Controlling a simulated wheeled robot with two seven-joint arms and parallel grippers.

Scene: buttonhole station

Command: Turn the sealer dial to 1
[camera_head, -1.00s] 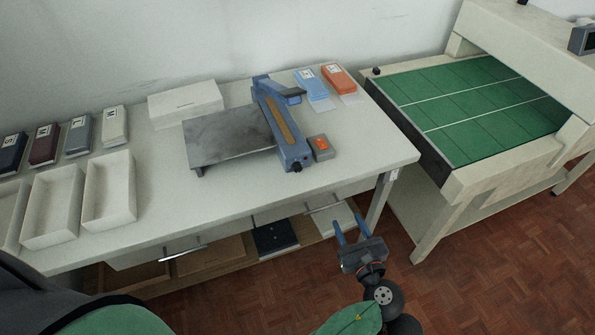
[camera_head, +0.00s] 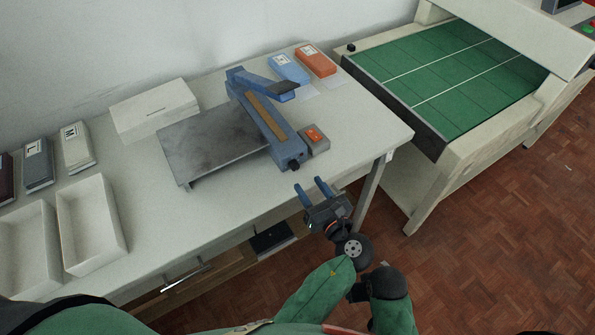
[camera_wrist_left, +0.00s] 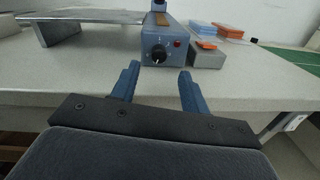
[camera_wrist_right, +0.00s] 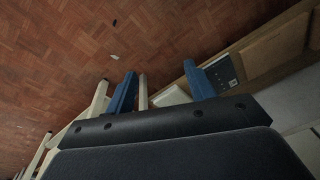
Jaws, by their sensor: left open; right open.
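The blue sealer (camera_head: 262,118) stands on the table with its lever arm raised. Its black dial (camera_head: 294,165) is on the front end. In the left wrist view the dial (camera_wrist_left: 158,54) faces me, with small marks around it too fine to read. My left gripper (camera_head: 308,184) is open and empty, just off the table's front edge. Its fingers point at the sealer's front and are apart from the dial, which shows between them. My right gripper (camera_wrist_right: 160,70) is open and empty in the right wrist view, above the floor; the head view does not show its fingers.
A grey box with an orange switch (camera_head: 314,136) sits right of the sealer. A metal plate (camera_head: 205,145) adjoins its left side. A white box (camera_head: 153,110) and white trays (camera_head: 90,222) stand further left. A green-bedded table (camera_head: 455,85) is at right.

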